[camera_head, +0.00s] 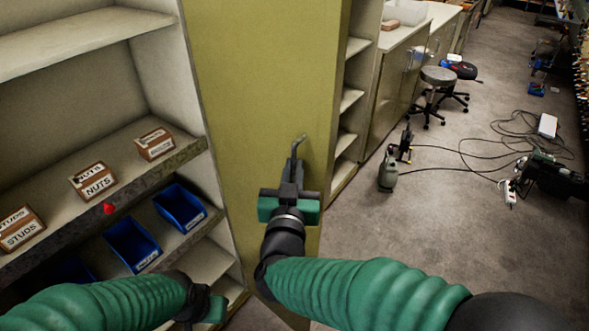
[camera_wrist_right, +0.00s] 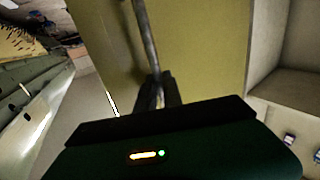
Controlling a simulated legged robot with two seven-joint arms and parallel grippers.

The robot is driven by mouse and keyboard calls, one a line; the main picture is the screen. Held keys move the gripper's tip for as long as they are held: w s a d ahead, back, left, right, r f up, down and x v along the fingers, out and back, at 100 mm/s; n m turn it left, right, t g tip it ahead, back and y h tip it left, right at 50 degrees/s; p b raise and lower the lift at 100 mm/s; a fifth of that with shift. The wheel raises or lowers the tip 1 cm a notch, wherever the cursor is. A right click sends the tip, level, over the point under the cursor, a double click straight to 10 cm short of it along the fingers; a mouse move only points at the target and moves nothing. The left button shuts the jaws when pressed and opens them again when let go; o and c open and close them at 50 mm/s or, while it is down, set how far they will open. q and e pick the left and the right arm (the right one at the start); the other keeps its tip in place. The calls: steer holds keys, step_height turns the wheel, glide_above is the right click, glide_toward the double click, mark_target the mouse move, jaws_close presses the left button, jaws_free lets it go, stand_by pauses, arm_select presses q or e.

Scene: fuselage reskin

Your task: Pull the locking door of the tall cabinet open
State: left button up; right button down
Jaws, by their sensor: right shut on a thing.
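The tall cabinet's door (camera_head: 240,75) is a flat olive-yellow panel in the middle of the head view. It also fills the top middle of the wrist view (camera_wrist_right: 205,50). Pale shelves (camera_head: 352,100) show past its right edge. A grey bar handle (camera_head: 299,143) stands on the door's lower part, and it runs down from the top in the wrist view (camera_wrist_right: 147,35). My right gripper (camera_head: 293,180) is shut on the handle, with its fingers (camera_wrist_right: 157,90) around the bar. My left gripper (camera_head: 203,307) is low at the left, apart from the door; its jaws are unclear.
An open shelf unit (camera_head: 60,45) at the left holds labelled boxes (camera_head: 93,181) and blue bins (camera_head: 181,207). Stools (camera_head: 439,77), a grey-green canister (camera_head: 388,172) and cables (camera_head: 465,150) are on the floor at the right. Bare floor (camera_head: 430,240) lies right of the door.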

steer(key=shift+r, duration=0.2)
steer(key=c, duration=1.8)
jaws_free()
steer(key=shift+a+f, duration=0.1)
steer(key=shift+a, duration=0.1)
steer(key=shift+d+f, duration=0.1)
steer(key=s, duration=1.1)
steer(key=shift+s+a+p, duration=0.4)
